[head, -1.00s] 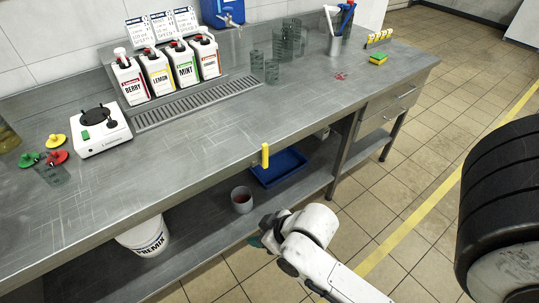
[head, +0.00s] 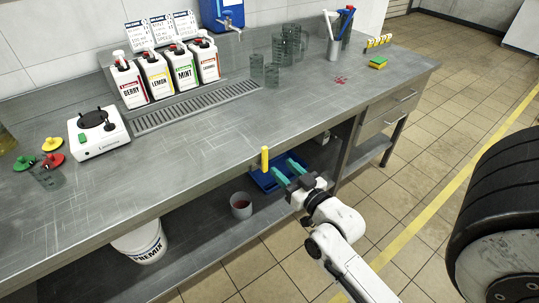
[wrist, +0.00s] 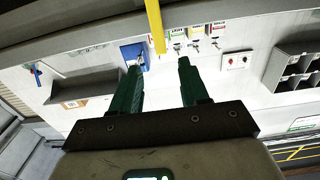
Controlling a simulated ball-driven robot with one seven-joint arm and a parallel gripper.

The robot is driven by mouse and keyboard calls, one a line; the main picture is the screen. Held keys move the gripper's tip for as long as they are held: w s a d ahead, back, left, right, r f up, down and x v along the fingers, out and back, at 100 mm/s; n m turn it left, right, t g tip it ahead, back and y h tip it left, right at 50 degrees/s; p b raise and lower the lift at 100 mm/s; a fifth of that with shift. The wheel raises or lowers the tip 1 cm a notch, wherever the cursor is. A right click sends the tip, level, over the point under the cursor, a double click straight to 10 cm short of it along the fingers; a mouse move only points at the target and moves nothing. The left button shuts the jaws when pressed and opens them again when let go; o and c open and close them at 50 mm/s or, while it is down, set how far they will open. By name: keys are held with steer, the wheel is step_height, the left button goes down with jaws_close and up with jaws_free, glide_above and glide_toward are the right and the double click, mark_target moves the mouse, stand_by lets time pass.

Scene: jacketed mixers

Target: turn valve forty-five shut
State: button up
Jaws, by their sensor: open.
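A yellow upright lever (head: 264,160) stands at the front edge of the steel bench; it may be the valve's handle, but no number on it is legible. It shows as a yellow bar at the top of the wrist view (wrist: 155,25). My gripper (head: 281,168) has two teal fingers, apart and empty, just right of the lever in the head view. In the wrist view my gripper (wrist: 158,66) has the lever's end above and between its fingertips; I cannot tell the gap in depth. The valve body is hidden.
The bench top (head: 215,150) holds syrup bottles (head: 156,74) and a white burner-like device (head: 98,132). Below, the shelf carries a blue tray (head: 262,181), a red-filled cup (head: 241,205) and a white bucket (head: 140,242). A large black tyre (head: 495,190) is at right. Floor before the bench is clear.

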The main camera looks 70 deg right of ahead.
mark_target(266, 152)
steer(key=x, duration=0.7)
steer(key=shift+w+d, duration=0.1)
steer(key=shift+w, duration=0.2)
steer(key=shift+c, duration=0.4)
jaws_close()
